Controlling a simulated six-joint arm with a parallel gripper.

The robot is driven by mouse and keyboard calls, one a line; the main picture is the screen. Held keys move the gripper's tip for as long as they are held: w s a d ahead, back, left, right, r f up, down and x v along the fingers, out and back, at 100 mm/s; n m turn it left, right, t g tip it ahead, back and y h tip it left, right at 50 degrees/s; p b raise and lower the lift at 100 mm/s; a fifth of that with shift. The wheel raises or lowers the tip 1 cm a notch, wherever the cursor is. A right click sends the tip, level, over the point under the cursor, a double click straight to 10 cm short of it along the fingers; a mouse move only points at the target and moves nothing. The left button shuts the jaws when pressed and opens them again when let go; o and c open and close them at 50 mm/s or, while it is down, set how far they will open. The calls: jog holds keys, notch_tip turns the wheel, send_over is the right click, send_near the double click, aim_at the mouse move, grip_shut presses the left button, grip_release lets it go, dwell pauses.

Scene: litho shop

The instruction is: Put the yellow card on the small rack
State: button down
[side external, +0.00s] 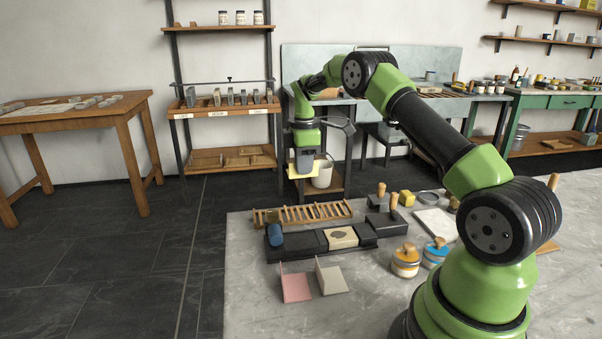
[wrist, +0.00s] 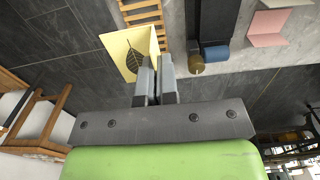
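The yellow card (side external: 293,171) is in my gripper (side external: 306,170), held in the air beyond the back edge of the grey table. In the wrist view the yellow card (wrist: 130,52) looks folded and bears a dark leaf print. My gripper's fingers (wrist: 156,70) are close together on one side of it. The small rack (side external: 302,213), a low wooden one with upright slats, lies along the table's back left edge, below and apart from the card. Part of the rack (wrist: 143,12) shows at the top of the wrist view.
A black press bed (side external: 310,241) with a blue roller (side external: 276,237) stands just in front of the rack. A pink card (side external: 295,285) and an off-white card (side external: 330,277) stand folded farther forward. A white bucket (side external: 321,174) is behind my gripper.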

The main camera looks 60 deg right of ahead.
jog(key=shift+w+d+f, duration=0.1)
jog(key=shift+d, duration=0.35)
jog(key=shift+a+f, duration=0.1)
jog(key=shift+f, duration=5.6)
jog(key=shift+f, duration=0.15)
jog(key=c, duration=1.3)
grip_release()
jog(key=shift+c, duration=1.4)
notch_tip(320, 180, up, 6)
